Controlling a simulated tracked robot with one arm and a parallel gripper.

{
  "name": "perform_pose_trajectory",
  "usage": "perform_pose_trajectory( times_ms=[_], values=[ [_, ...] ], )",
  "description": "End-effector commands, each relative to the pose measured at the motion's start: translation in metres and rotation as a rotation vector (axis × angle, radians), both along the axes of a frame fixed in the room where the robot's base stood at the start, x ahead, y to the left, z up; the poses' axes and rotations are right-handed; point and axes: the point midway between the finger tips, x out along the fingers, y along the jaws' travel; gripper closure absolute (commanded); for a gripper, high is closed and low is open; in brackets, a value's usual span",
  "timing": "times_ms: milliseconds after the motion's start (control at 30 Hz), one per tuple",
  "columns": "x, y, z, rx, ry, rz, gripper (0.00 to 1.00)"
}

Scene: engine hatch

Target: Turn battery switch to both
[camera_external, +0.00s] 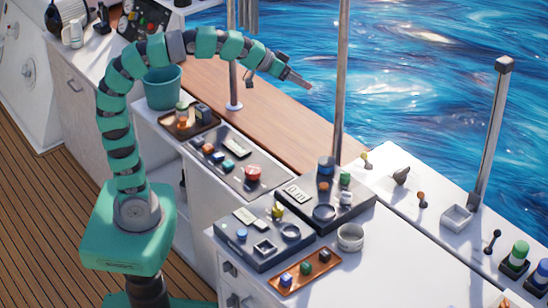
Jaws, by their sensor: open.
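A dark panel (268,183) lies on the white counter below my arm. A red round knob (253,174) sits on it and looks like the battery switch, but its markings and setting are too small to read. My gripper (302,81) is at the end of the outstretched teal arm, high above and to the upper right of the knob, near the wooden ledge and the water. It is open, with nothing seen between its fingers, and touches nothing.
Small blocks and a white gauge (236,147) lie left of the knob. A brown tray (176,129) and teal bucket (163,88) stand farther left. Dark raised boxes (338,209) stand to the right. A tall metal post (340,100) rises right of my gripper.

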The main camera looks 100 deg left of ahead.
Motion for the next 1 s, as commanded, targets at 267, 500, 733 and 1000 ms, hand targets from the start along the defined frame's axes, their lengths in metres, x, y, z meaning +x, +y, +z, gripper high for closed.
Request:
perform_pose_trajectory(
  times_ms=[267,500,733,1000],
  values=[
    [-0.009,0.123,-0.138,-0.346,0.272,0.365,0.25],
    [-0.061,0.206,-0.246,-0.670,0.455,0.700,0.25],
    [-0.133,0.256,-0.334,-0.997,0.599,1.019,0.25],
    [-0.188,0.275,-0.388,-1.247,0.688,1.242,0.25]
  ],
)
